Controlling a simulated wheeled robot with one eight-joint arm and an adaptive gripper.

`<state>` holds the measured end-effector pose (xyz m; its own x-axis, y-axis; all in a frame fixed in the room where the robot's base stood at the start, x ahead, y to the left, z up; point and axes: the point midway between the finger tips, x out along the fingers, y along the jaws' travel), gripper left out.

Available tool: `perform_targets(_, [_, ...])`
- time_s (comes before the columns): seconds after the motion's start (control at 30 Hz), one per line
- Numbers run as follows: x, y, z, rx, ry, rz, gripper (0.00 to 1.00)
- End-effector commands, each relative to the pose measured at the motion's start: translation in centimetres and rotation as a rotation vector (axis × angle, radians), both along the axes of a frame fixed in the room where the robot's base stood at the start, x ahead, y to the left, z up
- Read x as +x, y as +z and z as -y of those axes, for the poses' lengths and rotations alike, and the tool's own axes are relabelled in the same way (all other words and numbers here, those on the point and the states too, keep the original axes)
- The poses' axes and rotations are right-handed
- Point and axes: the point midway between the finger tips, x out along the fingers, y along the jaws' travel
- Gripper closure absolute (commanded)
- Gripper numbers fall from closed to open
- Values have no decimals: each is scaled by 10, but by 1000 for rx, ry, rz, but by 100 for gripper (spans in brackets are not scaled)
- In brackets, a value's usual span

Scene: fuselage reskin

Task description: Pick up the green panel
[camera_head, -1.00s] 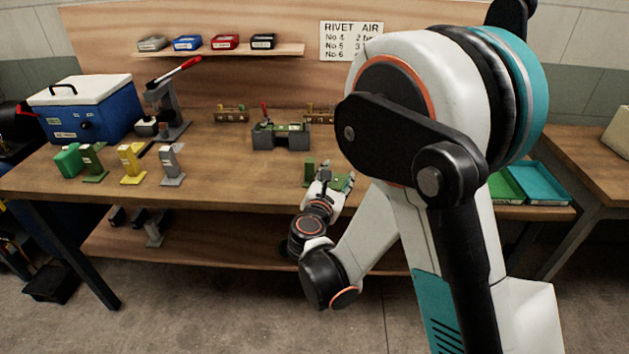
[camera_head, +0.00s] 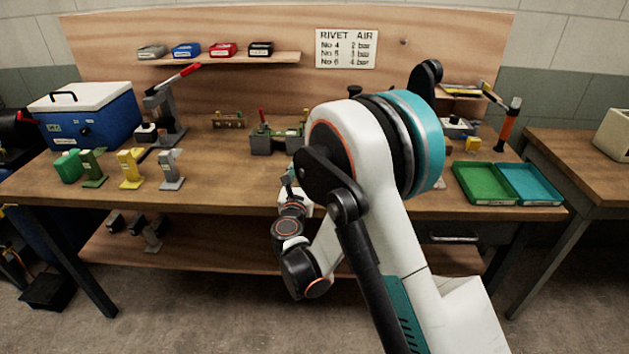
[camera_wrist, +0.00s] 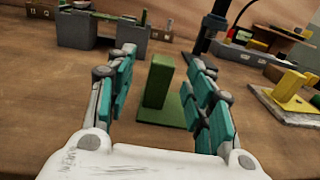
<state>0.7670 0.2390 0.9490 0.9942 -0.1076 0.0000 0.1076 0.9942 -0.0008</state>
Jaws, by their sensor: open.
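A green upright piece on a flat green base, which looks like the green panel (camera_wrist: 158,82), stands on the bench in the wrist view. My gripper (camera_wrist: 160,62) is open, with one teal-padded finger on each side of the green piece. A gap shows on both sides, and nothing is held. In the head view my gripper (camera_head: 291,182) is low over the front of the bench, and my arm hides the green piece there. Another green stand (camera_head: 93,168) and a green block (camera_head: 68,166) are at the bench's left.
A yellow stand (camera_head: 131,168) and a grey stand (camera_head: 170,170) are at the left. A grey fixture (camera_head: 270,140) is behind my gripper. A green tray (camera_head: 487,184) and a teal tray (camera_head: 530,184) lie at the right. Bench between the grey stand and my gripper is clear.

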Motion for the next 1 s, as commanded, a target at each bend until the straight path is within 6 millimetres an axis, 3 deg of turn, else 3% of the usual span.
perform_targets(0.4, [48, -5, 9, 1, -1, 0, 52])
perform_targets(0.67, [51, -3, 9, 1, -1, 0, 52])
perform_targets(0.9, [51, -3, 9, 1, 0, 0, 100])
perform_targets(1.0, [51, -3, 9, 1, 0, 0, 100])
